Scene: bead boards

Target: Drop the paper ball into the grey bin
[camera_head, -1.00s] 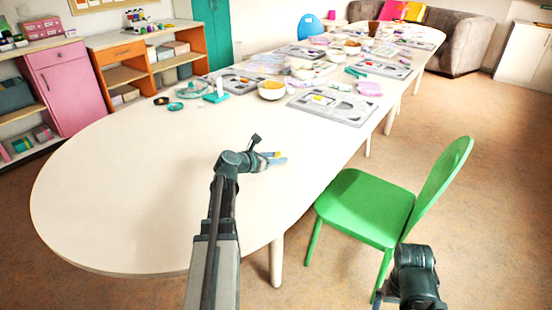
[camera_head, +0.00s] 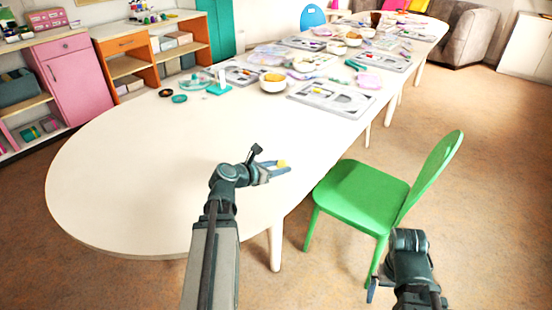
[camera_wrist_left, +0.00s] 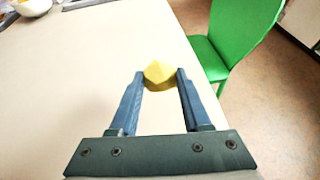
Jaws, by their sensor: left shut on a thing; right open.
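A small yellow faceted lump, which looks like the paper ball (camera_head: 282,163), is held between the fingertips of my left gripper (camera_head: 278,168). In the left wrist view the paper ball (camera_wrist_left: 158,76) sits between the tips of the two blue fingers of the left gripper (camera_wrist_left: 160,80). The gripper is over the near part of the white table, close to its right edge. My right gripper (camera_head: 373,290) is low at the bottom right, beside the green chair; only a blue finger of it shows clearly. No grey bin shows in either view.
The long white table (camera_head: 130,190) is bare at its near end. Bead boards (camera_head: 335,98), a bowl (camera_head: 272,83) and small items crowd its far part. A green chair (camera_head: 362,195) stands at its right side. The floor (camera_head: 490,200) to the right is open.

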